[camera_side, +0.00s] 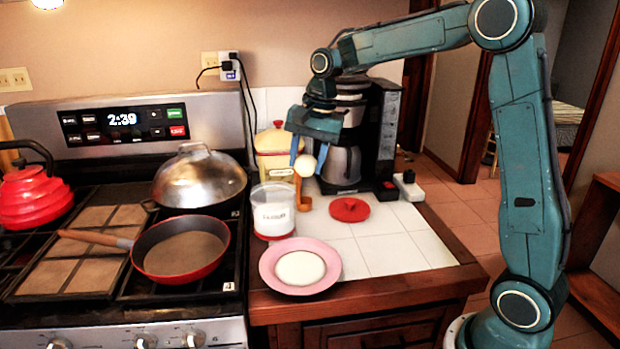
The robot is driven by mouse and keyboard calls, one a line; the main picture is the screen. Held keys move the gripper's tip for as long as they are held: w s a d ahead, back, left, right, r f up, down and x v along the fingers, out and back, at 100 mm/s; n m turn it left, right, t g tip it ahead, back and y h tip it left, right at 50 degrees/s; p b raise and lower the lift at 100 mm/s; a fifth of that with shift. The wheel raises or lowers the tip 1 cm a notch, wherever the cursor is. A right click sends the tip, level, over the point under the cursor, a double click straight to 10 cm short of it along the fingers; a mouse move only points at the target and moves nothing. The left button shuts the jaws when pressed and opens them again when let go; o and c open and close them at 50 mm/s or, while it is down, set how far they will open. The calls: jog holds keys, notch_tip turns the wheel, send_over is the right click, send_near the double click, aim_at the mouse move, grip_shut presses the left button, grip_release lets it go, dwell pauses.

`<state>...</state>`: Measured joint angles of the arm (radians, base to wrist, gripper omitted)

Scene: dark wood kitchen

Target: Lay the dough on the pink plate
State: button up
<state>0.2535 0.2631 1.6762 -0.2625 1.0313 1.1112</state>
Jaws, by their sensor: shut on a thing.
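My gripper (308,164) is above the counter behind the plate, its blue fingers pointing down. It is shut on a small pale ball (305,166), which looks like dough. The pink plate (270,272) lies on the front left of the white tiled counter, lower in the picture and apart from the gripper. A flat white round (300,268) shows in the plate's middle; I cannot tell if it is dough or the plate's own centre. An orange upright thing (304,195) shows just below the ball; whether they touch is unclear.
A flour jar (272,212) stands behind the plate, with a red lid (349,209) to its right. A coffee maker (375,135) and yellow canister (275,150) stand at the back. A red pan (180,250) is on the stove. The counter's front right is clear.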

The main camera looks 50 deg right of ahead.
send_over(298, 270)
jog(key=f, duration=1.5)
jog(key=shift+s+d+f, duration=0.25)
jog(key=shift+s+f, duration=0.15)
jog(key=shift+f, duration=0.15)
jog(key=shift+s+x, duration=0.2)
jog(key=shift+x, duration=0.8)
jog(key=shift+s+x, duration=0.15)
jog(key=shift+x, duration=0.8)
jog(key=shift+d+f, duration=0.15)
jog(key=shift+f, duration=0.05)
jog(key=o, duration=1)
jog(key=shift+r, duration=0.1)
